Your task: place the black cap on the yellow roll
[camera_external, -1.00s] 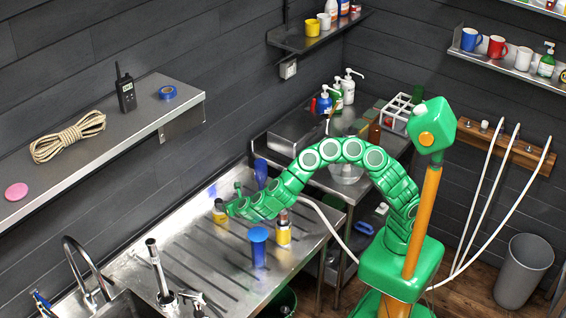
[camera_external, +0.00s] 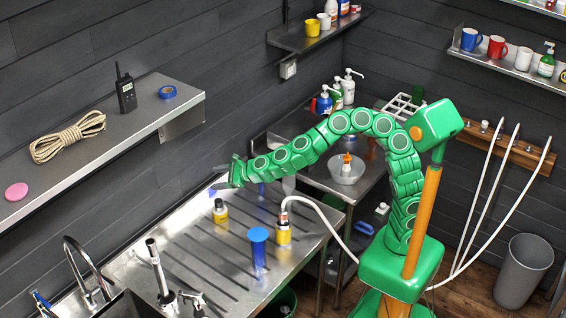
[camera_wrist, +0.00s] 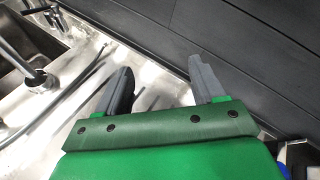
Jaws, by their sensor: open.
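A small yellow roll (camera_external: 220,216) stands upright on the grooved steel drainboard in the external view. A dark piece that looks like the black cap (camera_external: 219,204) sits on top of it; how well it is seated is too small to tell. My gripper (camera_external: 221,186) is open, above and just behind the roll, apart from it. In the wrist view my gripper (camera_wrist: 161,63) shows its two grey fingers spread with nothing between them. The roll and cap are not visible in the wrist view.
A blue cup-like object (camera_external: 258,248) and a second yellow container (camera_external: 283,234) stand right of the roll. A white hose (camera_external: 330,222) arcs beside them. Taps (camera_external: 160,270) and the sink are at front left. The grey wall (camera_external: 150,130) is behind my gripper.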

